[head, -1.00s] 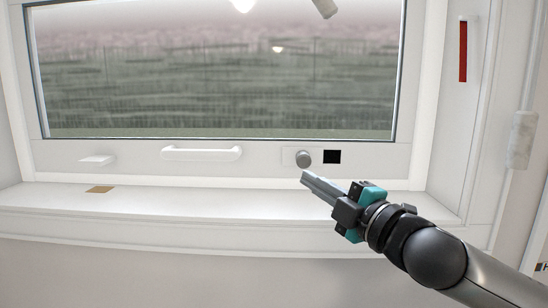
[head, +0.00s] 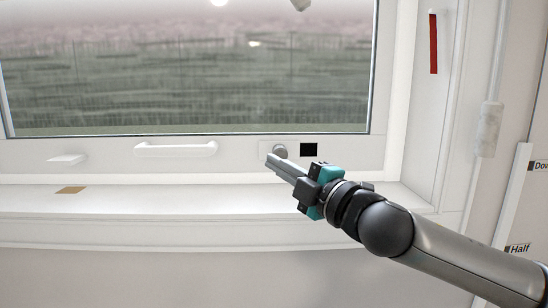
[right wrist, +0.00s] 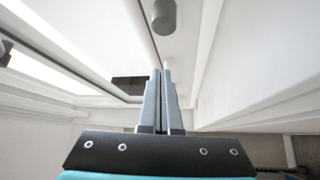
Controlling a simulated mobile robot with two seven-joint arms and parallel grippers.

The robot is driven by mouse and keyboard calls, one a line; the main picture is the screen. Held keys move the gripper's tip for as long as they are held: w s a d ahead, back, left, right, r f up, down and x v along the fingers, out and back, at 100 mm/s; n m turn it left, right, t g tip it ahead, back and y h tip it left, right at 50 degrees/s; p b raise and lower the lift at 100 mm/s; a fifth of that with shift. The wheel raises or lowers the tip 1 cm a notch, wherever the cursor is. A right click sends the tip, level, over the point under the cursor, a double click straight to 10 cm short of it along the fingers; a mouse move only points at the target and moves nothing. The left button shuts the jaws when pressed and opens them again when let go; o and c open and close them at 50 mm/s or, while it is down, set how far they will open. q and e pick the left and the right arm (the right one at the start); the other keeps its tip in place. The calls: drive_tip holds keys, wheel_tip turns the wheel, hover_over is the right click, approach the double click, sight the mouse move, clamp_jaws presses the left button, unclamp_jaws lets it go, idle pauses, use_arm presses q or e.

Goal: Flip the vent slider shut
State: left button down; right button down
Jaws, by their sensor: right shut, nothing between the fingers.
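The vent slider shows as a white plate (head: 265,150) with a round grey knob (head: 280,151) on the lower window frame. A black square (head: 308,149), apparently the vent opening, is uncovered just right of it. My right gripper (head: 269,162) is shut and empty; its fingertips overlap the knob's lower left edge in the head view. In the right wrist view the knob (right wrist: 164,16) is beyond the closed fingertips (right wrist: 161,72), with a visible gap. The black square (right wrist: 130,82) lies left of the fingers there. My left gripper is not in view.
A white handle bar (head: 176,150) and a small white ledge (head: 67,159) sit left on the same frame. The window sill (head: 150,205) runs below, with a tan patch (head: 70,190). A red strip (head: 433,44) is on the right wall.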

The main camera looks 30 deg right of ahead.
sight(280, 153)
drive_tip(key=shift+w+a+r+p, duration=0.1)
drive_tip(key=shift+w+r+p, duration=0.1)
drive_tip(key=shift+w, duration=0.4)
drive_tip(key=shift+w+a+r+p, duration=0.1)
drive_tip(key=shift+w+p, duration=0.05)
drive_tip(key=shift+w, duration=0.45)
drive_tip(key=shift+w+r+p, duration=0.15)
drive_tip(key=shift+w+p, duration=0.35)
drive_tip(key=shift+w, duration=0.3)
drive_tip(key=shift+w+r+p, duration=0.15)
drive_tip(key=shift+w+p, duration=0.35)
drive_tip(key=shift+w, duration=0.3)
drive_tip(key=shift+w+a+p, duration=0.15)
drive_tip(key=shift+w+p, duration=0.25)
drive_tip(key=shift+w, duration=0.4)
drive_tip(key=shift+s+d+f, duration=0.15)
drive_tip(key=shift+d+f, duration=0.05)
drive_tip(key=shift+d, duration=0.05)
drive_tip(key=shift+s+d+f, duration=0.2)
drive_tip(key=shift+s+d, duration=0.25)
drive_tip(key=shift+d, duration=0.25)
drive_tip(key=shift+s+d+f, duration=0.15)
drive_tip(key=shift+s+d, duration=0.3)
drive_tip(key=shift+d, duration=0.2)
